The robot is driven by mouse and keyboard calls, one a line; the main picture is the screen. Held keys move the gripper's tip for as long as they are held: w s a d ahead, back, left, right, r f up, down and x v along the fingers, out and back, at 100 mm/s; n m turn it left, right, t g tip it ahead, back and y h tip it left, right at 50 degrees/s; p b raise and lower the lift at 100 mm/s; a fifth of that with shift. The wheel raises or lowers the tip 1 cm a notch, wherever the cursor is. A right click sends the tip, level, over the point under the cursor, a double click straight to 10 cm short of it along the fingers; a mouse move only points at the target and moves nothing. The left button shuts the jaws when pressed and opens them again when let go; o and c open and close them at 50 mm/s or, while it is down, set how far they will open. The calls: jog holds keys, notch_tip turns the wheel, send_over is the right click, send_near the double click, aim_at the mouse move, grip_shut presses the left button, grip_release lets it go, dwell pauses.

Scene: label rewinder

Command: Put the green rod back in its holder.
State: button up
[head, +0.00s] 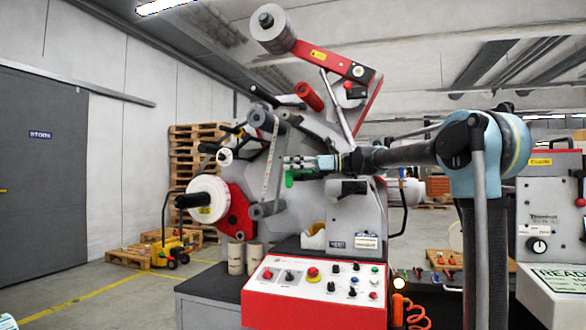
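A small green piece (290,179), probably the green rod, shows in front of the rewinder, just below and behind my gripper's fingers. Most of it is hidden, and I cannot tell whether it touches the gripper or the machine. My gripper (287,163) reaches in from the right with its fingers pointing left, in front of the rewinder's grey plate. The fingers are too small in this view to tell whether they are open or shut. I cannot make out the holder.
The label rewinder (305,213) carries rollers and a white reel (207,199). A red and white control panel (320,285) stands in front below. Two beige cores (236,258) stand at its left. A second machine (547,214) is at the right. Open floor lies left.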

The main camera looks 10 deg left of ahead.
jog(key=shift+d, duration=0.1)
jog(key=w+d, duration=0.2)
jog(key=d, duration=1)
jog(key=s+d+f+n+t+h, duration=0.1)
jog(key=s+d+f+n+h, duration=0.4)
jog(key=s+d+f, duration=0.6)
jog(key=s+d+f+n+t+h, duration=0.2)
jog(key=s+d+f+n+h, duration=0.3)
jog(key=f, duration=2)
jog(key=s+d+f+n+t+h, duration=0.2)
jog(key=s+d+f+n+h, duration=0.4)
jog(key=s+d+f, duration=1.1)
jog(key=shift+s+f+h, duration=0.2)
jog(key=shift+f+h, duration=0.25)
jog(key=shift+h, duration=0.35)
jog(key=shift+w+f, duration=0.2)
jog(key=shift+w, duration=0.25)
